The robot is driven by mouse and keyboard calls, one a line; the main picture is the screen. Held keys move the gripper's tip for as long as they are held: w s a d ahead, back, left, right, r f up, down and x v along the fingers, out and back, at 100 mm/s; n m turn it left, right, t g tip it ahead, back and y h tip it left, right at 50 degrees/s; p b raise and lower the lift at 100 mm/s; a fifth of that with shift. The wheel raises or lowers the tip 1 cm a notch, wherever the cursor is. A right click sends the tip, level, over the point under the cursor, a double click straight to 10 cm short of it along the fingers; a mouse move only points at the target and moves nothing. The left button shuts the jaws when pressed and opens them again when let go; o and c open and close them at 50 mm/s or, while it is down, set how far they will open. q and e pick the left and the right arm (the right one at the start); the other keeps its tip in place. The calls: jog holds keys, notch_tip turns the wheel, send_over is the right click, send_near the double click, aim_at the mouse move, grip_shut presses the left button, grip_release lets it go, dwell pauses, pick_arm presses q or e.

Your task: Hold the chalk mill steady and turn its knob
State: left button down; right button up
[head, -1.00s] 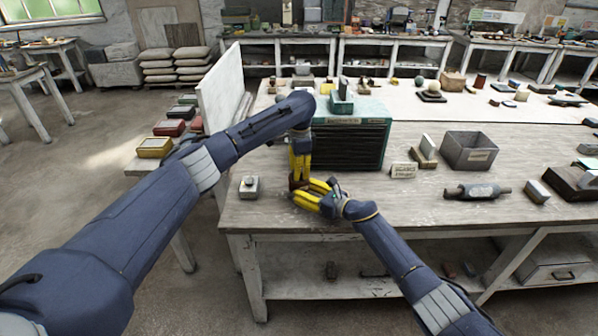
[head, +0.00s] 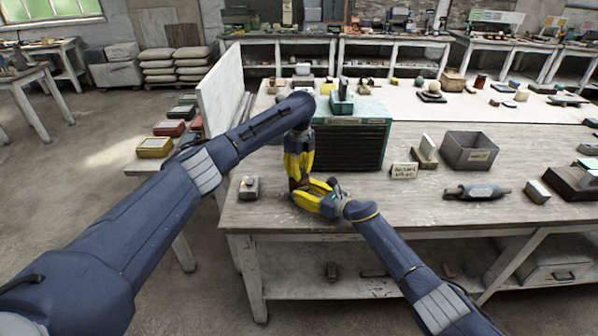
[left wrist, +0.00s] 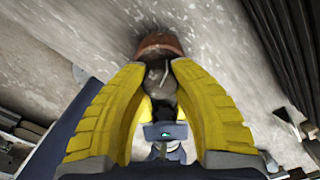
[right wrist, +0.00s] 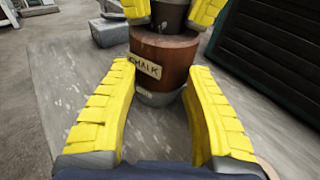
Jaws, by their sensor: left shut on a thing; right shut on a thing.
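The chalk mill (right wrist: 172,58) stands upright on the wooden bench, a brown cylinder with a tan CHALK label and a grey base. In the head view only a bit of its brown body (head: 297,184) shows between my grippers. My left gripper (head: 298,178) points down from above and is shut on the dark knob (right wrist: 168,15) at the mill's top. The left wrist view looks down past the fingers at the knob (left wrist: 160,82). My right gripper (right wrist: 170,78) comes in low from the side and is shut on the mill's body. Its fingertip contact is partly hidden.
A green-topped dark slatted cabinet (head: 350,145) stands close behind the mill. A small grey block (head: 249,188) sits to the left near the bench edge.

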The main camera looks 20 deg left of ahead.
aim_at(300, 170)
pick_arm(q)
jog(key=shift+f+m, duration=0.1)
jog(key=shift+m, duration=1.5)
pick_arm(e)
jog(key=shift+a+r, duration=0.1)
pick_arm(q)
jog(key=shift+d, duration=0.1)
jog(key=c, duration=0.9)
grip_release()
pick_arm(e)
jog(key=shift+c, duration=0.4)
pick_arm(q)
notch_tip(300, 170, up, 12)
jog(key=shift+r, duration=0.1)
pick_arm(e)
jog(key=o, duration=1.9)
